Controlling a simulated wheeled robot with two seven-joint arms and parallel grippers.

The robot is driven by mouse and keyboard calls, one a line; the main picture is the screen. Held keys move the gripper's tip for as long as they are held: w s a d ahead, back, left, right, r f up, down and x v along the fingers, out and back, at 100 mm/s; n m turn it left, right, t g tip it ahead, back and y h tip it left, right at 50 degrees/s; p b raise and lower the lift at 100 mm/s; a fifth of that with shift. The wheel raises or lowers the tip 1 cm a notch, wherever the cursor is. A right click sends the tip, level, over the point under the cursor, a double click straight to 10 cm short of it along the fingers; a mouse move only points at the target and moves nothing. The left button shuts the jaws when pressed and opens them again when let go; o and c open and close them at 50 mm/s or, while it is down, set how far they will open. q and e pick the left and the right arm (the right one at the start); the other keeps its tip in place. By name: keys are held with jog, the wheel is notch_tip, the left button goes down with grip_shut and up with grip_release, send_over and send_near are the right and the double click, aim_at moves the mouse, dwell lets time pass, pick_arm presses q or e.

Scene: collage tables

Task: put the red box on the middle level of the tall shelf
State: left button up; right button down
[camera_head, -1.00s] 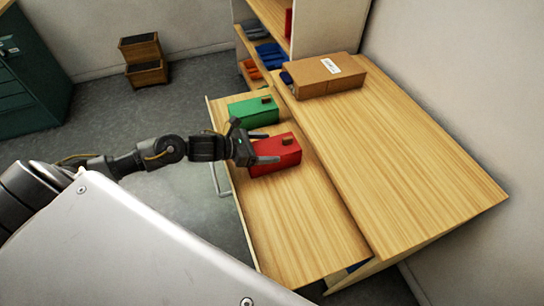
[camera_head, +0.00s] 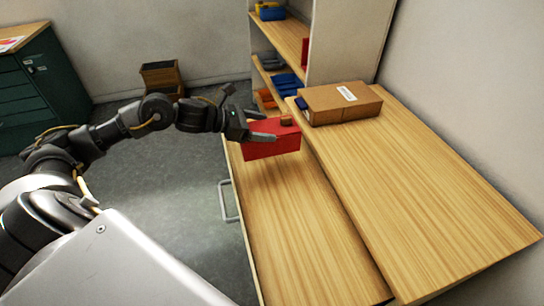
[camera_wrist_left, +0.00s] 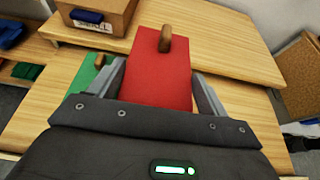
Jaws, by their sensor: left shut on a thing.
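The red box (camera_head: 272,143) has a small brown knob on top. My left gripper (camera_head: 262,130) is shut on it and seems to hold it above the lower wooden surface. In the left wrist view the red box (camera_wrist_left: 160,75) sits between the two fingers of the left gripper (camera_wrist_left: 160,92). The tall shelf (camera_head: 277,38) stands at the back, with blue, yellow, red and orange things on its levels. Its lower part is partly hidden by the arm and the boxes. My right gripper is not in view.
A cardboard box (camera_head: 341,104) lies on the higher wooden top (camera_head: 420,190), right of the red box. A green box (camera_wrist_left: 82,78) shows beside the red one in the wrist view. A dark green cabinet (camera_head: 38,88) and wooden crates (camera_head: 161,77) stand at the left. The lower surface (camera_head: 300,235) is clear in front.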

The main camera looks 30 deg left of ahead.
pick_arm(q)
jog(key=a, duration=0.1)
jog(key=w+a+r, duration=0.1)
jog(key=a, duration=0.1)
jog(key=w+a+r+b, duration=0.1)
jog(key=shift+w+a+r, duration=0.2)
jog(key=shift+w+a, duration=0.05)
jog(key=shift+a, duration=0.15)
